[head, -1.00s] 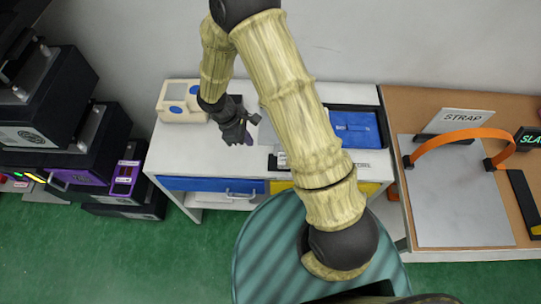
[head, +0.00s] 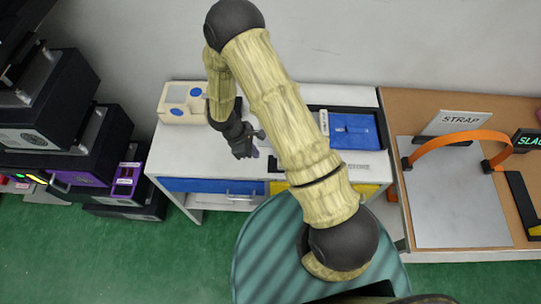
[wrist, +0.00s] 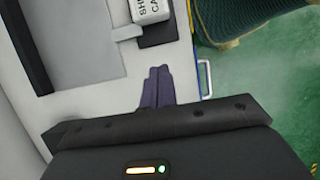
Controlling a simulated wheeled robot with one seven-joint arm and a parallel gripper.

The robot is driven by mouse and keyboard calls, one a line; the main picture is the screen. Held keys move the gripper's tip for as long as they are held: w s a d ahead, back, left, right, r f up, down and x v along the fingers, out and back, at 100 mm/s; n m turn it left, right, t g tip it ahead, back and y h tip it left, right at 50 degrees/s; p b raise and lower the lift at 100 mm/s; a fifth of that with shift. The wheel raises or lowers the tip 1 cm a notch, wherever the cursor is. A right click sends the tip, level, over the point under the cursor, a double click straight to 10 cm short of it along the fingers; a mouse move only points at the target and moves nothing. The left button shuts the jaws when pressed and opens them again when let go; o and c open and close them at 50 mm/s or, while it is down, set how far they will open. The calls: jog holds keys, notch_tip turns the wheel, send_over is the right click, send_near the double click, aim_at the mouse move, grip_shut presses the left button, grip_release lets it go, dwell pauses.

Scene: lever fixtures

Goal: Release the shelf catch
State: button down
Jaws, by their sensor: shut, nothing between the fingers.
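A white lettered block (wrist: 150,9), its text cut off to "SH" and "CA", stands on a small dark base (wrist: 158,35) at the top of the wrist view. A small grey tab (wrist: 127,33) sticks out beside it from a flat grey panel (wrist: 85,50). In the head view my arm hides most of this spot; only a dark edge (head: 274,162) shows beside the arm. My gripper (head: 251,154) is shut and empty above the white cabinet top, left of that edge. Its fingers (wrist: 157,86) point toward the dark base in the wrist view, apart from it.
A cream box with blue patches (head: 181,103) stands at the cabinet's back left. A blue tray (head: 355,131) lies at the right. The drawer handle (wrist: 204,78) juts from the front. An orange strap fixture (head: 455,137) stands on the neighbouring table; black boxes (head: 50,100) are stacked left.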

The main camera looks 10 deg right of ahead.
jog(key=p+x, duration=0.1)
jog(key=x, duration=0.3)
jog(key=d, duration=0.1)
jog(key=s+d+p, duration=0.1)
jog(key=d, duration=0.1)
jog(key=shift+d, duration=0.2)
jog(key=shift+d+f+p, duration=0.15)
jog(key=shift+d+p, duration=0.15)
